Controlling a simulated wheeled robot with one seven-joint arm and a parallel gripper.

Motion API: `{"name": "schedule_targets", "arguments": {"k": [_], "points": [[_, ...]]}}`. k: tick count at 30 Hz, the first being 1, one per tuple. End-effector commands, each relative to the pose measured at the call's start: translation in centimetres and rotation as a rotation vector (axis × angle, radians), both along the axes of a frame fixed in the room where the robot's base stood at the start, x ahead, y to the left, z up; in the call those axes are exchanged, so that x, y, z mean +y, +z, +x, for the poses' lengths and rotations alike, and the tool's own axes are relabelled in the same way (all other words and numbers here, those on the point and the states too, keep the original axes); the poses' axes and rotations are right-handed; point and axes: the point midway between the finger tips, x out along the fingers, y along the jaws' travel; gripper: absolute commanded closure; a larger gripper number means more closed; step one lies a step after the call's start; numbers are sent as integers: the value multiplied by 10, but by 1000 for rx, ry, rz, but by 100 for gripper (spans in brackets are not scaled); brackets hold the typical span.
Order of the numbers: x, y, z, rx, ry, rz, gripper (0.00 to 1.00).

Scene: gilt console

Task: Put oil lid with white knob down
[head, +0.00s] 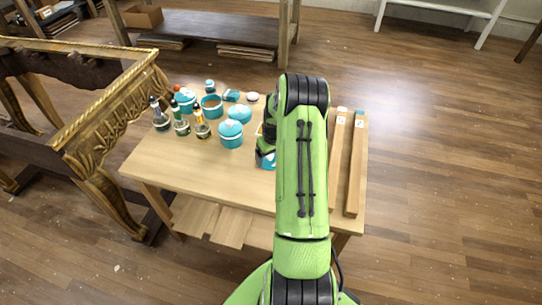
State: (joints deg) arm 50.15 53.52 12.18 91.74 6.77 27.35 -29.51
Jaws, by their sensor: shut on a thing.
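My gripper (266,146) shows only in part at the left of my green arm, low over the right half of the wooden table (185,172). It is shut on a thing. The arm hides most of the fingers and what they hold, so I cannot make out the oil lid or its white knob. A teal and white thing (265,161) shows just below the gripper; I cannot tell whether it is held or stands on the table.
Teal pots (230,135) and several dark bottles (181,122) crowd the table's back left. An open teal pot (211,107) stands among them. Long wooden bars (355,170) lie along the right edge. The front left is bare. A gilt console (95,125) stands left.

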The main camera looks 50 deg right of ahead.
Motion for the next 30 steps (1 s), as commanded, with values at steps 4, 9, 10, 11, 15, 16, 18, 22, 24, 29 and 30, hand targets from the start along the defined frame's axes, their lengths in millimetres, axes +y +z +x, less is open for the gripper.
{"name": "schedule_targets", "arguments": {"k": [4, 9, 10, 11, 15, 16, 18, 22, 24, 29, 30], "points": [[0, -2, 0, 1, 0, 0, 0], [0, -1, 0, 1, 0, 0, 0], [0, 0, 0, 0, 0, 0, 0], [0, 2, 0, 0, 0, 0, 0], [0, 27, -3, -2, 0, -4, 0], [1, 35, -4, -2, 0, -4, 0], [1, 56, -7, -3, 0, -4, 0], [3, 90, -12, -1, -1, -2, 0], [4, 104, -14, -1, 0, -2, 0], [6, 121, -17, -1, 0, -1, 0], [9, 126, -16, -2, 5, -4, 0]]}}
